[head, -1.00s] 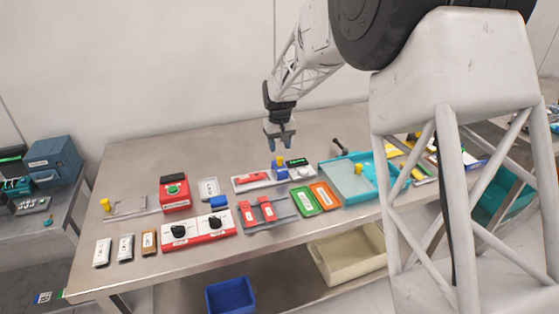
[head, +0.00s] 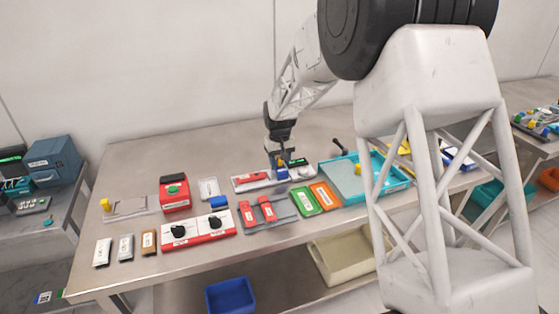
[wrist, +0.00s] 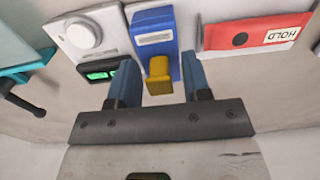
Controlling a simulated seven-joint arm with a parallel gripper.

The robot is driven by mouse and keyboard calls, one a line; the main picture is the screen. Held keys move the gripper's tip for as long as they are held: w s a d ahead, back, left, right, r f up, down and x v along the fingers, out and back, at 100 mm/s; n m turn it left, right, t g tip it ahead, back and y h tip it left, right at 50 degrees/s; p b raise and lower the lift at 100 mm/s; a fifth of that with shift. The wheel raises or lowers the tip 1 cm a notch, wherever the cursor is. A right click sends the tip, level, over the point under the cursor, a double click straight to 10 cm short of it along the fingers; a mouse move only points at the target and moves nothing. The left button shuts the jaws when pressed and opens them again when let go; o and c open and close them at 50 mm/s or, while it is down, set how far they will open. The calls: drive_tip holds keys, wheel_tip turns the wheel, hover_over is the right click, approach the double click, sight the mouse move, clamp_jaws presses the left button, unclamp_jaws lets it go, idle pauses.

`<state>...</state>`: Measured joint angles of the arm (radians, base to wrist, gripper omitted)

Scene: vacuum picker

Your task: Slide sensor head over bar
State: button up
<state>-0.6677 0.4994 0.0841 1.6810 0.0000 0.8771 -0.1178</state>
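A blue block (head: 281,173) with a yellow knob sits on a pale fixture (head: 243,185) at the middle of the table. I take the block to be the sensor head. In the wrist view the blue block (wrist: 153,35) has a white label, and its yellow knob (wrist: 159,70) points toward me. My gripper (wrist: 160,62) is open, its two blue fingers on either side of the knob, with gaps on both sides. A red piece marked HOLD (wrist: 258,34) lies right of the block. I cannot tell which part is the bar.
Beside the block is a unit with a green display (wrist: 100,72) and a round white dial (wrist: 85,36). Right of the fixture stands a turquoise tray (head: 397,177) with a dark handle (head: 339,146) near it.

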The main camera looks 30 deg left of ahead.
clamp_jaws()
drive_tip(key=s+a, duration=0.7)
drive_tip(key=shift+s+a, duration=0.35)
drive_tip(key=shift+a, duration=0.05)
drive_tip(key=shift+o, duration=0.3)
unclamp_jaws()
drive_tip(key=shift+r, duration=0.15)
wheel_tip(320, 180, up, 8)
drive_tip(key=shift+f, duration=0.2)
idle(0.4)
